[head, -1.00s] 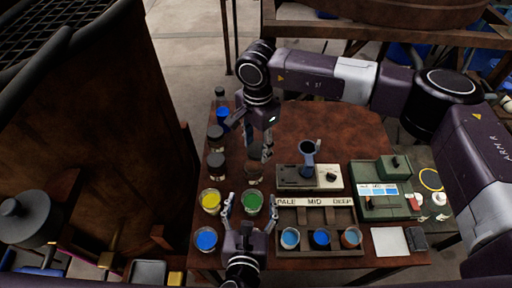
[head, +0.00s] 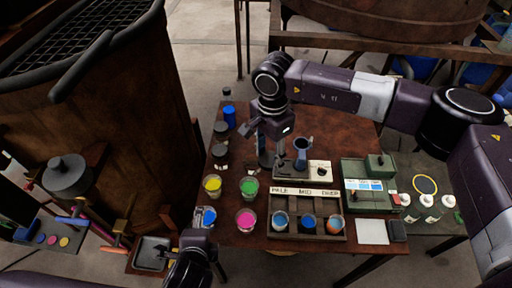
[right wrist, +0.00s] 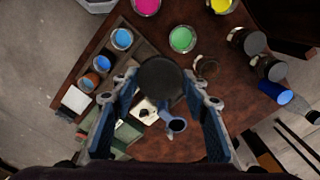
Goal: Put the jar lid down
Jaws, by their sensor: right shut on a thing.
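The jar lid (right wrist: 160,78) is a dark round disc between the two fingertips of my right gripper (right wrist: 159,88) in the right wrist view. The gripper is shut on it, above the brown table (head: 335,130). In the head view my right gripper (head: 264,132) hangs over the table's left-middle part, and I cannot make out the lid clearly there. An open glass jar (right wrist: 205,67) stands beside the lid in the right wrist view. My left gripper (head: 196,235) is at the table's front left, by a blue paint cup (head: 208,214); its finger opening is unclear.
Yellow (head: 212,184), green (head: 249,186) and pink (head: 246,218) cups stand at the left front. Dark-lidded jars (head: 221,130) and a blue container (head: 230,115) line the left edge. A labelled tray (head: 307,229) holds three jars. A green box (head: 365,195) stands right.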

